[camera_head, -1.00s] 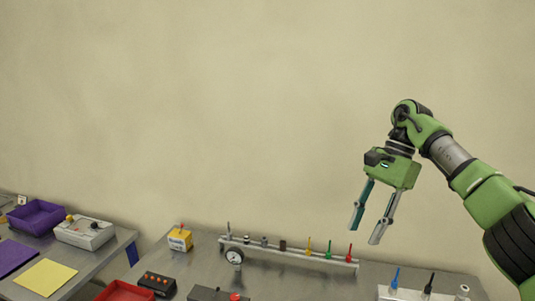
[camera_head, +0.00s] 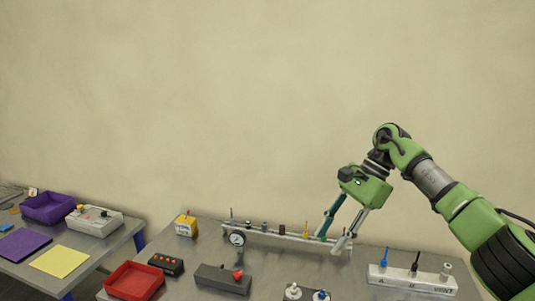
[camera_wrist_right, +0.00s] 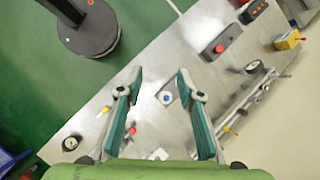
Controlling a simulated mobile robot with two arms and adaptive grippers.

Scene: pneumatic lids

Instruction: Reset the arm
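My right arm comes in from the right in the head view. Its green gripper (camera_head: 333,232) points down and left, with its two fingers apart and nothing between them. The fingertips overlap the right part of a rail (camera_head: 285,236) with several small fittings and a gauge (camera_head: 237,239); I cannot tell the exact height above it. In the right wrist view the fingers (camera_wrist_right: 160,82) are spread above the metal table (camera_wrist_right: 160,60). My left gripper is in neither view.
A white block with several fittings (camera_head: 412,281) stands at the right. A grey box with a red button (camera_head: 222,279), a red tray (camera_head: 134,281) and a black button box (camera_head: 166,264) lie at the front left. A purple bin (camera_head: 48,208) stands on the left table. Air above the tables is clear.

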